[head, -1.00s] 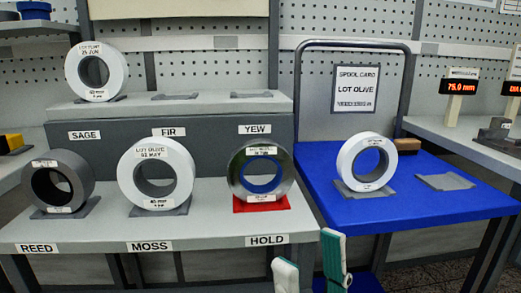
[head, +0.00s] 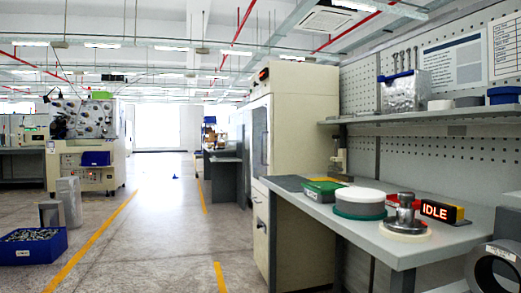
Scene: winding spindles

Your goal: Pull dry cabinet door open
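A tall cream cabinet (head: 305,130) stands right of centre in the head view, beyond the end of the workbench; it looks like the dry cabinet. Its front faces the aisle on the left and shows very obliquely. A narrow dark window strip (head: 260,138) marks the upper door, which appears closed. The handle is too small to make out clearly. The bench hides part of the cabinet's lower right side. Neither of my grippers is in view.
A grey workbench (head: 400,246) on the right holds a green-and-white round stack (head: 360,203), a metal spindle (head: 406,208) and an IDLE display (head: 441,211). A grey spool (head: 494,268) is at the lower right. The aisle floor (head: 165,235) is open; a blue bin (head: 33,247) stands left.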

